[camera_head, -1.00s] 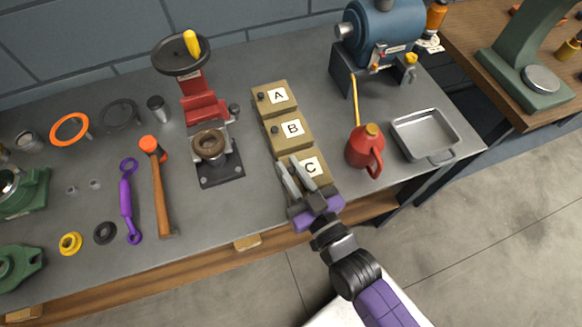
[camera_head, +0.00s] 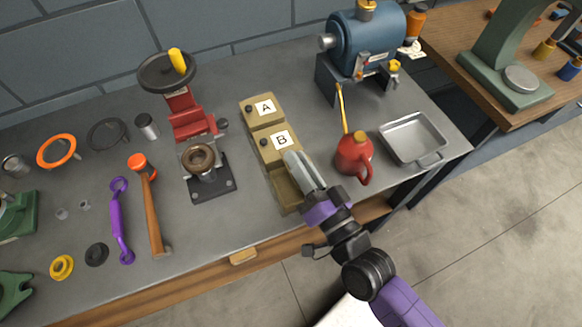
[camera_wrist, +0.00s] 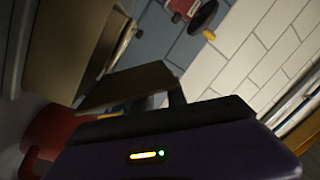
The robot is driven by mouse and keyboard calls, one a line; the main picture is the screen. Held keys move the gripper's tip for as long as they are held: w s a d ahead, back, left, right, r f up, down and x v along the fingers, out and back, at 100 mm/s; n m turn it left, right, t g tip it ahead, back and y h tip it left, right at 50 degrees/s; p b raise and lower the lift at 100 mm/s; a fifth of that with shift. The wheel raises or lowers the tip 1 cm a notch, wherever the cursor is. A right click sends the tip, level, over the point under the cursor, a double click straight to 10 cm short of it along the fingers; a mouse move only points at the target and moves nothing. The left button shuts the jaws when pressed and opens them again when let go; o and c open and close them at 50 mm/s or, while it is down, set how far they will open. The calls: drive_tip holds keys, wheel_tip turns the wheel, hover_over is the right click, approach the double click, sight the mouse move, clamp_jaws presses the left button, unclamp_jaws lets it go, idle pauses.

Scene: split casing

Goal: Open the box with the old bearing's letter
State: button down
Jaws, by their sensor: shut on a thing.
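Three tan boxes stand in a row on the grey bench: box A (camera_head: 262,112), box B (camera_head: 278,141) and the front box (camera_head: 288,194), which bore the letter C. A and B have their lids down. The front box shows a dark recess on top, and its letter is hidden. My gripper (camera_head: 297,165) is over its right side. In the wrist view, my gripper is shut on a tan lid (camera_wrist: 125,86), tilted up beside a tan box body (camera_wrist: 68,45). A brown ring, perhaps the old bearing (camera_head: 200,158), sits on the press; no letter is readable on it.
A red oil can (camera_head: 353,158) stands close to the right of my gripper. Beyond it are a metal tray (camera_head: 413,137) and a blue motor (camera_head: 365,42).

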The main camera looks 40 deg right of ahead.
drive_tip(key=d+m, duration=0.1)
drive_tip(key=d+m+b, duration=0.1)
drive_tip(key=m, duration=0.1)
drive_tip(key=s+d+r+m+h, duration=0.1)
drive_tip(key=m, duration=0.1)
drive_tip(key=shift+d, duration=0.1)
drive_tip(key=shift+s+d+f+m+h+b, duration=0.1)
drive_tip(key=shift+s+d+m+h+b, duration=0.2)
drive_tip(key=shift+d+m+b, duration=0.7)
drive_tip(key=shift+s+d+f+m+h+b, duration=0.15)
drive_tip(key=shift+s+d+m+h, duration=0.3)
drive_tip(key=shift+m, duration=1.15)
drive_tip(key=shift+s+d+f+m+h+b, duration=0.15)
drive_tip(key=shift+d+m+b, duration=0.45)
drive_tip(key=shift+d+m, duration=0.5)
drive_tip(key=shift+w+a+m, duration=0.1)
drive_tip(key=shift+a+m, duration=0.1)
drive_tip(key=shift+m, duration=0.1)
drive_tip(key=c, duration=1.3)
unclamp_jaws()
drive_tip(key=shift+r, duration=0.1)
